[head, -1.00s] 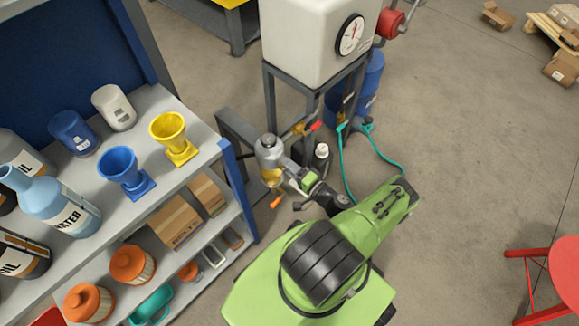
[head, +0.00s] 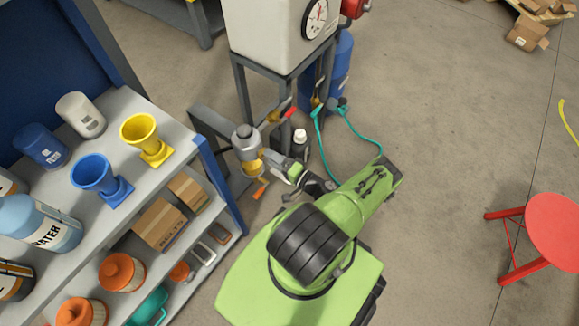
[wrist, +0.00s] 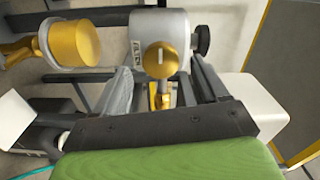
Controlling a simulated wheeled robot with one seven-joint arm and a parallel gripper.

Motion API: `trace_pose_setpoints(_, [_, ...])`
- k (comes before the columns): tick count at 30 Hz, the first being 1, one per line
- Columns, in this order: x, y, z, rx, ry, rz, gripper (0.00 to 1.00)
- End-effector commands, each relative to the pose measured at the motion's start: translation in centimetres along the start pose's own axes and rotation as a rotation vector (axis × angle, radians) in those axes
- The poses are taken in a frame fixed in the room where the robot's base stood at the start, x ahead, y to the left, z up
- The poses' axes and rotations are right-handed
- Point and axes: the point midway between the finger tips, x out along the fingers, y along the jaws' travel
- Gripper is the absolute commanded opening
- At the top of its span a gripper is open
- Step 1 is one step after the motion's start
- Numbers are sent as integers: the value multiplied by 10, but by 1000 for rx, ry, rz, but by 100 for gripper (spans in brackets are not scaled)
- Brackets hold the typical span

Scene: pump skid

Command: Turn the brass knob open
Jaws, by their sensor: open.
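The brass knob (wrist: 160,60) is round with a pale slot mark, on a stem, in the middle of the wrist view. It sits in front of a grey filter housing (wrist: 172,25). My gripper (wrist: 163,66) is open, with one finger on each side of the knob. Gaps show between the knob and both fingers; no contact is visible. In the head view my gripper (head: 273,161) is beside the grey canister (head: 244,137) with brass parts below it. The knob cannot be made out clearly there.
A brass-yellow cylinder (wrist: 77,43) is left of the knob, and a dark round fitting (wrist: 202,39) is right of it. A shelf (head: 180,140) with funnels and bottles stands left. The tank stand (head: 243,95) and teal hose (head: 355,122) are behind. A red stool (head: 560,230) is right.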

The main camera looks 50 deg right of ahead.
Motion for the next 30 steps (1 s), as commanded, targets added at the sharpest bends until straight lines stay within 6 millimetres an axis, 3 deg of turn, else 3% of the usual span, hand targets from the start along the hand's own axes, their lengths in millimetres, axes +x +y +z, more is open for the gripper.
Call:
trace_pose_setpoints(9, [-92,-1,-1,-1,5,4,73])
trace_pose_setpoints(15, [-129,0,0,-1,3,2,73])
trace_pose_setpoints(30, [-135,0,0,0,0,1,73])
